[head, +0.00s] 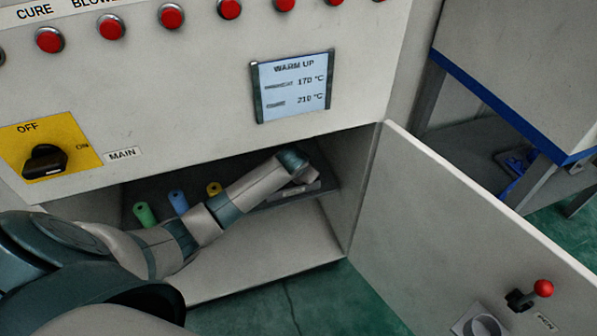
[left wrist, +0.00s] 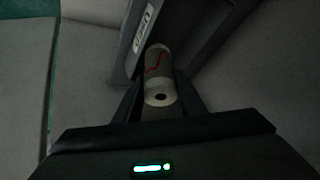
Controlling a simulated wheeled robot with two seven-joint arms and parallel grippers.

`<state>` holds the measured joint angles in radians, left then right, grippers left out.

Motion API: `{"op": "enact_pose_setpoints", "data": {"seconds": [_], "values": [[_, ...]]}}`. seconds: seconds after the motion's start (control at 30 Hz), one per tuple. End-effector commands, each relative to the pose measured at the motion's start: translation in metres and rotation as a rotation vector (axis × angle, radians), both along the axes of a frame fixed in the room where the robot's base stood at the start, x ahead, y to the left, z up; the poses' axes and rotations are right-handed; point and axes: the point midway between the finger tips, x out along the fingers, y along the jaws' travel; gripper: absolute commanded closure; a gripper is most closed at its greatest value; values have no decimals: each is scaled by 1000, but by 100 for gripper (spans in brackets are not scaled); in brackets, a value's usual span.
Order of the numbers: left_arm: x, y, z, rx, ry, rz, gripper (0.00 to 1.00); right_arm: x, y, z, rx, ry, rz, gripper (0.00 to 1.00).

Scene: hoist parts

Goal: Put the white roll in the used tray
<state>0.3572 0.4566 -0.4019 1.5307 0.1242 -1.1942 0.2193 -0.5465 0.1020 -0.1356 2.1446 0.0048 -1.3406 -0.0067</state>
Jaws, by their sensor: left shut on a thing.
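My left gripper (head: 303,178) is inside the open cabinet, at the right end of its shelf. In the left wrist view my left gripper (left wrist: 160,95) is shut on the white roll (left wrist: 158,62), which has a red mark along its side and a round hole in its near end. A dark tray (left wrist: 190,40) is close beside the roll, with a pale label that seems to read "Used". I cannot tell whether the roll touches the tray. In the head view the roll is hidden or too small to make out. My right gripper is not in view.
A green roll (head: 145,214), a blue roll (head: 179,201) and a yellow roll (head: 214,188) stand on the left of the shelf. The cabinet door (head: 450,225) is open on the right. The panel above carries red buttons, a display (head: 293,86) and a black switch (head: 45,160).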

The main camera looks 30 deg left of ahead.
Motion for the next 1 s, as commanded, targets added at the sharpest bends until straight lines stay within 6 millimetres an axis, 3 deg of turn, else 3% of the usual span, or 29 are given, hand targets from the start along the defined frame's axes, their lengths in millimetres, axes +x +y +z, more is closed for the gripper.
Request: {"op": "enact_pose_setpoints", "data": {"seconds": [0.37,0.53,0.63,1.0], "values": [[1,0,-2,0,-1,0,88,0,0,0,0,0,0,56],[3,4,-15,0,1,0,88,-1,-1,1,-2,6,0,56],[7,8,-18,-19,13,3,88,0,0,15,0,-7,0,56],[15,19,-14,-235,184,4,88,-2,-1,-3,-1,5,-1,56]]}}
